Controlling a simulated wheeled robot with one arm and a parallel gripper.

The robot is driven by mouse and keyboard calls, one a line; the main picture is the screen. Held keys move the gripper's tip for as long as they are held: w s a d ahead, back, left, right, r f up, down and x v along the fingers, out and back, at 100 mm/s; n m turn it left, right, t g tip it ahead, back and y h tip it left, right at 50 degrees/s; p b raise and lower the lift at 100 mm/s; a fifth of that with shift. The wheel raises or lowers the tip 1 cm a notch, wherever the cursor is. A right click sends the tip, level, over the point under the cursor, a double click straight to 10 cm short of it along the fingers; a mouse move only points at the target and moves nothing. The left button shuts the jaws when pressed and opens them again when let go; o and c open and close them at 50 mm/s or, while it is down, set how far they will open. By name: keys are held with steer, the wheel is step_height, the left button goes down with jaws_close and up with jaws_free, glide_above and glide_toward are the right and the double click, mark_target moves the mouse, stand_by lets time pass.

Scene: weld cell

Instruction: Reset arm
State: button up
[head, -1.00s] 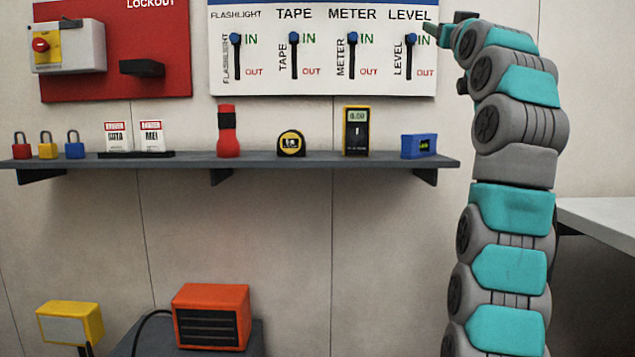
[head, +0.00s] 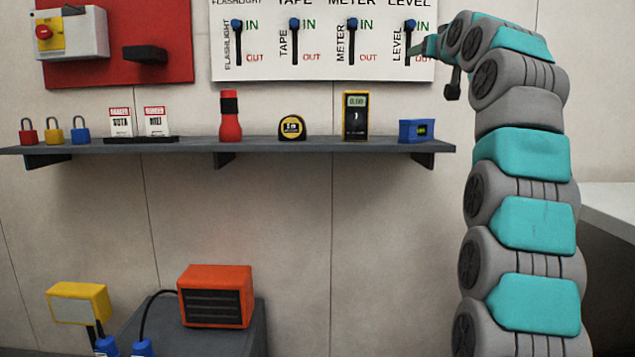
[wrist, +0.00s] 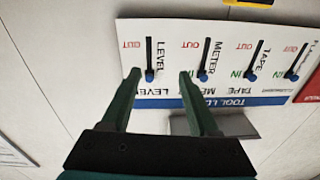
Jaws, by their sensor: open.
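My gripper (head: 424,46) is at the right end of the white slider board (head: 300,70), near the LEVEL slider (head: 409,32). In the wrist view my gripper (wrist: 158,80) is open, with its two green fingers apart and nothing between them but the board around the LEVEL slider (wrist: 150,65). I cannot tell whether a finger touches the board. The blue knobs of the FLASHLIGHT (head: 238,24), TAPE (head: 294,24), METER (head: 352,24) and LEVEL sliders all sit at the IN end.
A grey shelf (head: 330,148) below holds padlocks, tags, a red flashlight (head: 230,118), a tape measure (head: 292,128), a yellow meter (head: 355,117) and a blue level (head: 416,131). A red lockout board (head: 165,30) hangs left. A grey table edge (head: 607,205) is at right.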

steer(key=s+a+f+g, duration=0.3)
steer(key=s+f+g, duration=0.15)
steer(key=f, duration=0.65)
steer(key=s+a+f+g+y, duration=0.1)
steer(key=s+a+f+g, duration=0.3)
steer(key=f, duration=0.6)
steer(key=s+a+f+g, duration=0.2)
steer(key=s+f, duration=0.4)
steer(key=f, duration=0.5)
steer(key=s+f+g, duration=0.3)
steer(key=s+f, duration=0.6)
steer(key=s, duration=0.4)
steer(key=s+f+g+h+p, duration=0.1)
steer(key=s+f+g, duration=0.2)
steer(key=s+f, duration=0.6)
steer(key=s+f+g, duration=0.4)
steer(key=s+f, duration=0.5)
steer(key=s, duration=0.9)
steer(key=shift+d+f+h+p, duration=0.2)
steer(key=shift+f+h+p, duration=0.1)
